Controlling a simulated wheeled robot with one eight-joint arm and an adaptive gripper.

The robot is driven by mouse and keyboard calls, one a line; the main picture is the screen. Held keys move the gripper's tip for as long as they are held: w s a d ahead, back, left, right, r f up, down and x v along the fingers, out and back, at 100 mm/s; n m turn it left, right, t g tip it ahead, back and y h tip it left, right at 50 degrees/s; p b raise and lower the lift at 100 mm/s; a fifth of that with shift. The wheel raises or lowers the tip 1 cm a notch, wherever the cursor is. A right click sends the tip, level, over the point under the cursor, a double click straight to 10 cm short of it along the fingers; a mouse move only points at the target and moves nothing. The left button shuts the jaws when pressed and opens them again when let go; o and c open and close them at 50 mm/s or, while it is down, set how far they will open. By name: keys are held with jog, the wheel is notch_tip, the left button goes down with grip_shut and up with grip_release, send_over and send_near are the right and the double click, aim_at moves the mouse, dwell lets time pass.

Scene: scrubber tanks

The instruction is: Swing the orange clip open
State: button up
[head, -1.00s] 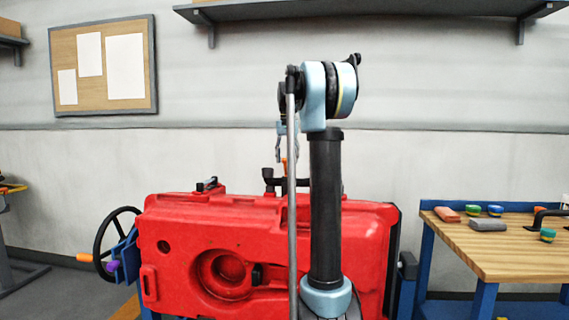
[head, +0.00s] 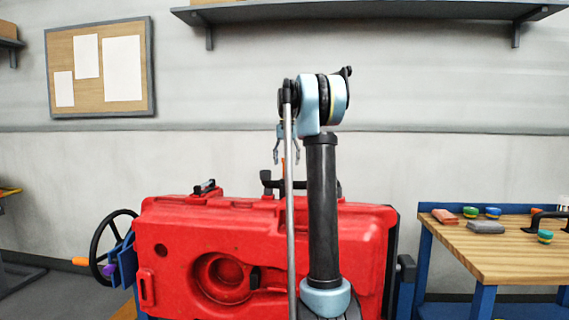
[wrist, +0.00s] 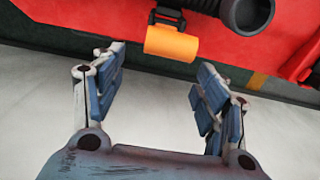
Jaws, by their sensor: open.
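The orange clip (wrist: 172,44) hangs from a dark bracket on the edge of the red tank (wrist: 110,12) in the wrist view. Its wide face shows, and it lies just beyond my fingertips, nearer the right finger's side of the gap's middle. My gripper (wrist: 162,60) is open and empty, with a finger on either side below the clip and clear of it. In the head view, my gripper (head: 286,157) hangs above the red tank (head: 205,225). Only a small orange bit shows there beside my arm, and my arm hides most of that area.
A black hose end (wrist: 245,12) sits right of the clip. A black handwheel (head: 112,243) is at the tank's left. A workbench (head: 490,255) with small coloured items stands at the right. Pale floor lies below my fingers in the wrist view.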

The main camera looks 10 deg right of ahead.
dwell(0.3)
notch_tip(320, 180, up, 12)
dwell(0.6)
jog(key=shift+f, duration=0.1)
